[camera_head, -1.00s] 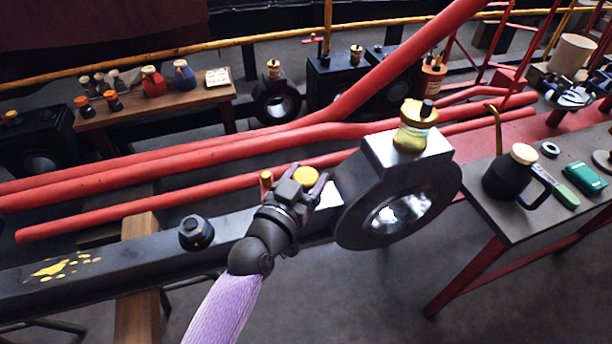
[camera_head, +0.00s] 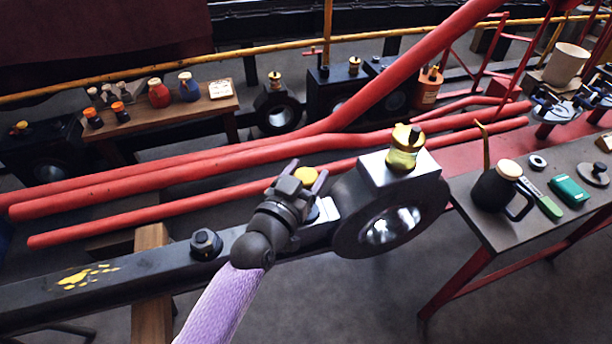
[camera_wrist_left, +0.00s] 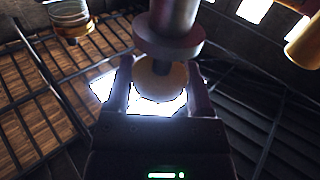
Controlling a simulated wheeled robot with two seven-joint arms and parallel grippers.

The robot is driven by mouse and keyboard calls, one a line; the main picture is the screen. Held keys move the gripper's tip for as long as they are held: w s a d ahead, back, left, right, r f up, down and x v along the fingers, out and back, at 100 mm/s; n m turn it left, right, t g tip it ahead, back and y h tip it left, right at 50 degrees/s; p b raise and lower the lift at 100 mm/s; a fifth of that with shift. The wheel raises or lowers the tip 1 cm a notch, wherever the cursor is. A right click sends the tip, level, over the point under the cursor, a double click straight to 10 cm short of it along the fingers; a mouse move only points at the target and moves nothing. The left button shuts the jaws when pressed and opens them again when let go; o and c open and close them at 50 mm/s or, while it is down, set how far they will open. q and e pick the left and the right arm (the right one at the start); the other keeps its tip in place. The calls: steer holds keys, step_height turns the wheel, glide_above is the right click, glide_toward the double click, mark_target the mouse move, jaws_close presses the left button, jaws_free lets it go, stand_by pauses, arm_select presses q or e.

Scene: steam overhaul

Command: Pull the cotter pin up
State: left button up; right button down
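A round yellow head (camera_head: 306,175), which I take to be the top of the cotter pin, shows at the near side of the big ring end of the black rod (camera_head: 130,274). Its shank is hidden. My left gripper (camera_head: 305,178) is at this head, one finger on each side of it. In the left wrist view the pale round head (camera_wrist_left: 160,80) sits between the two upright fingers (camera_wrist_left: 160,85), which stand well apart. Firm contact does not show. My right gripper is not in view.
A brass oil cup (camera_head: 405,148) stands on the ring end (camera_head: 350,217). A black hex bolt (camera_head: 206,244) sits on the rod. Red pipes (camera_head: 180,162) run behind. A side table (camera_head: 515,231) at right holds a black oil can (camera_head: 492,190).

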arm_select(q)
steer(key=o, duration=0.4)
steer(key=shift+c, duration=0.2)
steer(key=p+v, duration=0.3)
steer(key=v, duration=0.7)
steer(key=shift+p, duration=0.4)
